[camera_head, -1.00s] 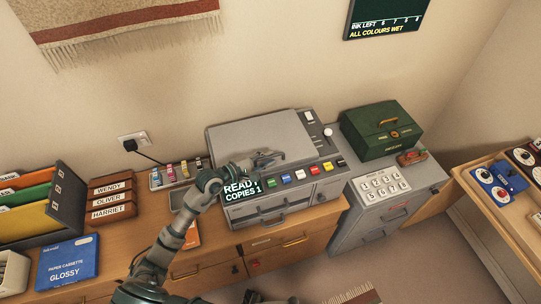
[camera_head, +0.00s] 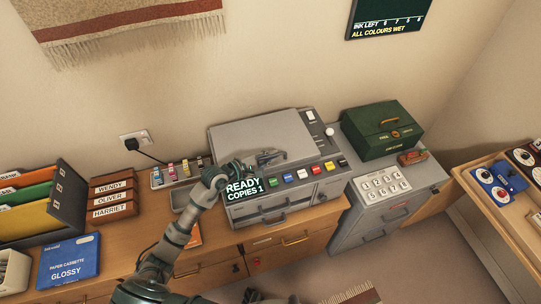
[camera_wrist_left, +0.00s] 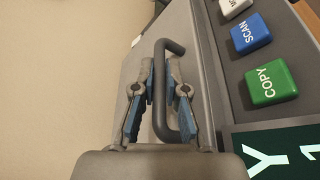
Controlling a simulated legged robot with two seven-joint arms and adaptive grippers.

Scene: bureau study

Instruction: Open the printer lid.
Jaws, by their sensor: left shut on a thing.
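The grey printer (camera_head: 327,178) stands on the wooden desk, with its flat grey lid (camera_head: 250,132) lying down, as far as I can see. My left gripper (camera_head: 272,156) is at the lid's front edge. In the left wrist view, the two blue-grey fingers of my left gripper (camera_wrist_left: 160,92) are shut on the dark bar handle (camera_wrist_left: 173,47) of the lid (camera_wrist_left: 208,70), one on each side of the bar. The exact contact is partly hidden by the fingers. My right gripper is in neither view.
The printer's front has a row of coloured buttons (camera_head: 302,174) and a READY screen (camera_head: 244,189). A green box (camera_head: 380,135) stands to the right on a grey cabinet. Name trays (camera_head: 113,197), a folder rack (camera_head: 68,200) and an ink tray (camera_head: 180,172) are to the left.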

